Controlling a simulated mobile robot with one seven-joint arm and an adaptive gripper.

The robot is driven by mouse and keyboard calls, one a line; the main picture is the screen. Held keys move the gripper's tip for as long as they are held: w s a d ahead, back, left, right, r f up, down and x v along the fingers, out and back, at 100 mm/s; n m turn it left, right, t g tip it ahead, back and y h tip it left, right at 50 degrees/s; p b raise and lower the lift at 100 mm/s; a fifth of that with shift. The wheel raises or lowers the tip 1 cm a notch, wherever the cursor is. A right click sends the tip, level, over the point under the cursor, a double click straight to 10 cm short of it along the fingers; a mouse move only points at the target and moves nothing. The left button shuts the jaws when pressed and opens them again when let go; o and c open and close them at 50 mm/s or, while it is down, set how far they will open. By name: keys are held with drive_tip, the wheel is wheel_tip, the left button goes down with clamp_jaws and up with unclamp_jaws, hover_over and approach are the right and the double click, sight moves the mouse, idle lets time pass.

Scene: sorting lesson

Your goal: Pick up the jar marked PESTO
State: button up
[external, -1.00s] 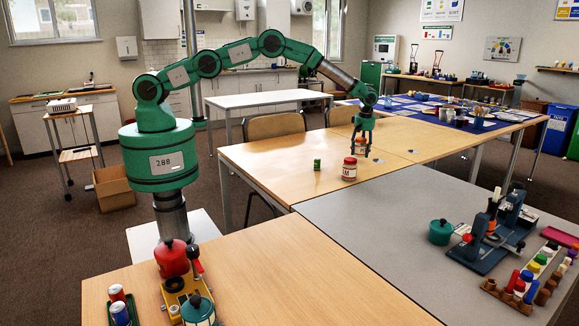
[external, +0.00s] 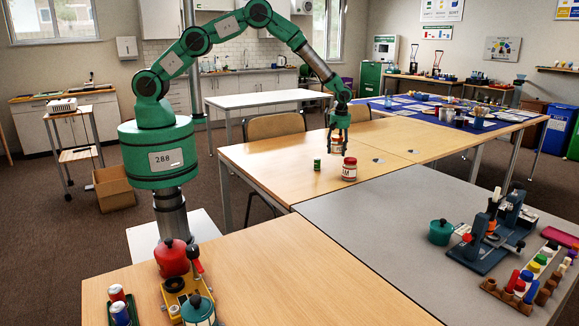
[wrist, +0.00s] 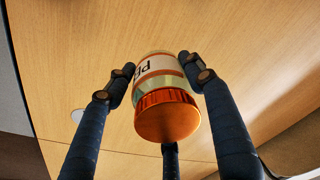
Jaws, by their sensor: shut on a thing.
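The jar (wrist: 158,68) has an orange lid, clear glass and a white label with "PE" legible; the rest of the label is turned away. My gripper (external: 339,143) is shut around the jar, with dark fingers on both sides of it in the wrist view and one below its lid. In the external view the jar is small and mostly covered by the fingers, above the wooden table (external: 270,160). It appears clear of the tabletop, though the gap is hard to judge.
A red-lidded jar (external: 349,172) with a label reading "AM" stands just below my gripper in the external view. A small green can (external: 317,165) stands to its left. A grey table (external: 380,215) adjoins in front. The wooden table's right part is mostly bare.

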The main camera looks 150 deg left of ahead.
drive_tip(key=shift+s+d+r, duration=0.1)
drive_tip(key=shift+s+d, duration=0.15)
drive_tip(key=shift+d, duration=0.3)
